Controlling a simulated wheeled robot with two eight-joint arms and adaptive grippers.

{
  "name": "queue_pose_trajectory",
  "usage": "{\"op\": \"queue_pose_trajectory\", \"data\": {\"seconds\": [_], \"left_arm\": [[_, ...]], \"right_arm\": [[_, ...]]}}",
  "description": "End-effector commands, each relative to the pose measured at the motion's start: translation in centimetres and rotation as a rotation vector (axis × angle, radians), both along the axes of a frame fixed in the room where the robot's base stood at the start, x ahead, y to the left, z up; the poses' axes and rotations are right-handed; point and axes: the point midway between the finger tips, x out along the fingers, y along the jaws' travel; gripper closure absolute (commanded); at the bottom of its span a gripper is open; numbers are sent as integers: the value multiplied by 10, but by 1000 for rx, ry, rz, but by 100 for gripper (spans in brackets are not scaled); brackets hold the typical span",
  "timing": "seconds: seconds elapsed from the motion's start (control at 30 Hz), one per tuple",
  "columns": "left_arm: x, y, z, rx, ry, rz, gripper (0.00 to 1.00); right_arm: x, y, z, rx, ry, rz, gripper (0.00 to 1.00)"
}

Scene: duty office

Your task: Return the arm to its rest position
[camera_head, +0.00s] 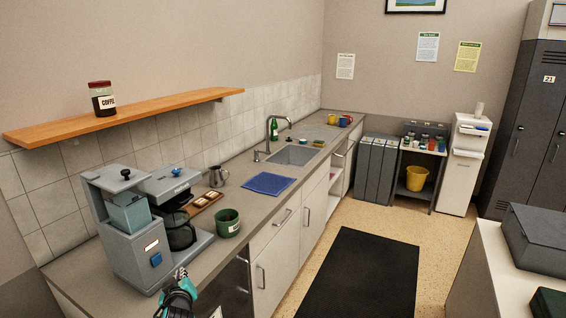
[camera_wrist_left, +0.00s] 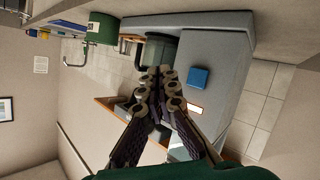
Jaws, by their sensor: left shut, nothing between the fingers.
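My left gripper (camera_head: 178,300) is at the bottom of the head view, in front of the grey coffee maker (camera_head: 140,232) near the counter's front edge. In the left wrist view my left gripper (camera_wrist_left: 163,72) has its fingertips together and empty, with the coffee maker (camera_wrist_left: 215,60) filling the space beyond. I cannot tell from these views whether the gripper touches the machine. My right gripper is not in view.
A green mug (camera_head: 228,224) stands right of the coffee maker on the counter (camera_head: 262,212). A metal pitcher (camera_head: 217,176), a blue cloth (camera_head: 269,184) and a sink (camera_head: 296,155) lie farther along. A shelf (camera_head: 150,108) with a coffee jar (camera_head: 102,98) hangs above. The floor mat (camera_head: 362,275) is clear.

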Motion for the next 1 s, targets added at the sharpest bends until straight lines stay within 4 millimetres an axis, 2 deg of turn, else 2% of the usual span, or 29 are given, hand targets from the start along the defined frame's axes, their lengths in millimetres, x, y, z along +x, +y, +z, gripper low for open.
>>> {"op": "queue_pose_trajectory", "data": {"seconds": [0.1,0.27,0.5,0.6,0.7,0.8,1.0], "left_arm": [[-30,-26,12,32,108,-54,100],[-86,-68,17,87,288,-174,100],[-182,-131,4,163,525,-431,100],[-215,-151,-4,189,591,-534,100],[-238,-165,-10,207,633,-610,100],[-251,-172,-14,218,655,-655,100],[-255,-175,-15,223,664,-671,100]], "right_arm": [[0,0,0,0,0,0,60],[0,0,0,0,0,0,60],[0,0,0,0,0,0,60],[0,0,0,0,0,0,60],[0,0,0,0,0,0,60],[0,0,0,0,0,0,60],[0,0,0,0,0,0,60]]}}
